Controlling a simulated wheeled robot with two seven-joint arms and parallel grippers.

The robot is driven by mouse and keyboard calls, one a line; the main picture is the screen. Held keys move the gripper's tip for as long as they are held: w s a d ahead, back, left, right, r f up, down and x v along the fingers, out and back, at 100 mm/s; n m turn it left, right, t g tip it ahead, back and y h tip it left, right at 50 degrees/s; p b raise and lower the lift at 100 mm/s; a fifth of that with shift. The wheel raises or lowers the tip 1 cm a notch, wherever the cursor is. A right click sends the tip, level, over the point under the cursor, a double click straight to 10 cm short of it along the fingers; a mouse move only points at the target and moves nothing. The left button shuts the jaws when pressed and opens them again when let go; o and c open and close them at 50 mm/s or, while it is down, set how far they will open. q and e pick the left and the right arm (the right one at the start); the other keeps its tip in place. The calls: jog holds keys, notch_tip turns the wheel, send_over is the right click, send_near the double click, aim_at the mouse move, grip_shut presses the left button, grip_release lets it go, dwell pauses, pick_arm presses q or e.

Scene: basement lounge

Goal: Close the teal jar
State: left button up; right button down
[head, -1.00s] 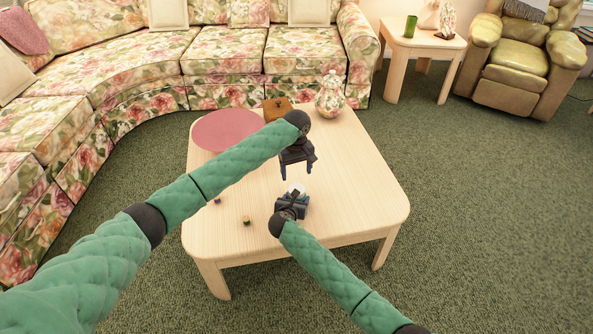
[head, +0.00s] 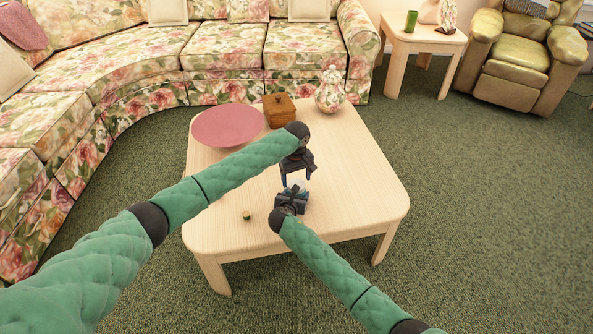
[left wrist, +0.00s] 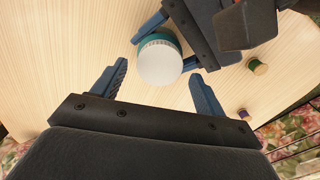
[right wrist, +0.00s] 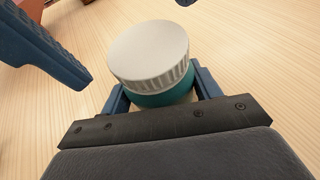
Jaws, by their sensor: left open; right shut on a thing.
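The teal jar (right wrist: 165,98) stands on the table, with a white ribbed lid (right wrist: 150,55) on its top. I cannot tell how tightly the lid sits. My right gripper (right wrist: 162,90) is shut on the jar's body from the side. My left gripper (head: 297,180) is open, pointing down just above the jar. In the left wrist view, the round lid (left wrist: 160,63) lies between its open fingers, apart from both. One left finger also shows at the upper left of the right wrist view. In the head view, the grippers mostly hide the jar.
The pale wooden table (head: 355,190) has free room on its right. A pink round plate (head: 228,124), a wooden box (head: 279,111) and a floral lidded vase (head: 330,92) stand at its back.

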pick_arm(q)
jog(key=shift+f, duration=1.05)
jog(key=c, duration=1)
jog(key=m, duration=0.9)
jog(key=shift+m, duration=0.3)
jog(key=m, duration=0.9)
jog(key=o, duration=1.1)
